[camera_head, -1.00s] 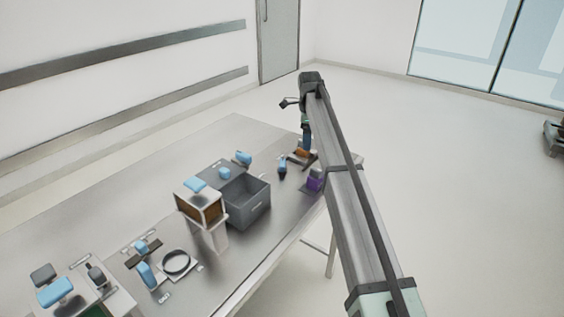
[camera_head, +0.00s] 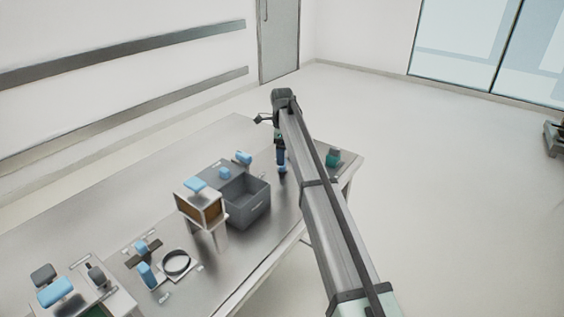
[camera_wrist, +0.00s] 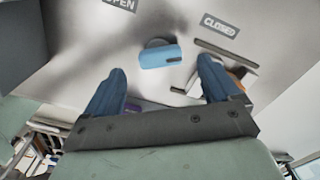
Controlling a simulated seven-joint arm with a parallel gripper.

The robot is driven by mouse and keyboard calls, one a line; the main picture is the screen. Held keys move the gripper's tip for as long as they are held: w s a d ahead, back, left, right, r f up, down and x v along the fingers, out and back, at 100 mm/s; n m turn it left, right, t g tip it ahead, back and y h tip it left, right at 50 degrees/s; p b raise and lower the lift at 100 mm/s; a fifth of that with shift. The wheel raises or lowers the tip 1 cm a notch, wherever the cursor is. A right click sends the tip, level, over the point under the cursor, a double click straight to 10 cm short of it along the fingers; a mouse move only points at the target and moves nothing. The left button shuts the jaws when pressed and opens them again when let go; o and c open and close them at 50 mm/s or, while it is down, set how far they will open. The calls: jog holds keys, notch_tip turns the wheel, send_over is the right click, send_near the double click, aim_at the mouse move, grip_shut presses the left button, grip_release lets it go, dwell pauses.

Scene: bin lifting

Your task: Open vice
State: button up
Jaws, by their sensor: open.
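In the wrist view, a light-blue handle (camera_wrist: 160,57) on a dark round base stands on the metal table, apart from my fingers. An "OPEN" label (camera_wrist: 121,4) is at the upper left and a "CLOSED" label (camera_wrist: 220,25) at the upper right. My gripper (camera_wrist: 161,66) is open and empty, its dark-blue fingers on either side of the handle in the picture. Vice-like parts with grey bars (camera_wrist: 228,55) lie behind the right finger, partly hidden. In the head view my gripper (camera_head: 281,165) points down over the table, hiding much of this area.
A dark grey bin (camera_head: 247,204) stands left of my gripper, with a brown-sided box (camera_head: 200,209) beside it. A teal object (camera_head: 333,158) stands right of my arm. Several blue-handled fixtures sit nearer. The far-left table (camera_head: 190,147) is clear.

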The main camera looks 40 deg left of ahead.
jog(key=shift+f, duration=2.25)
jog(key=c, duration=1.1)
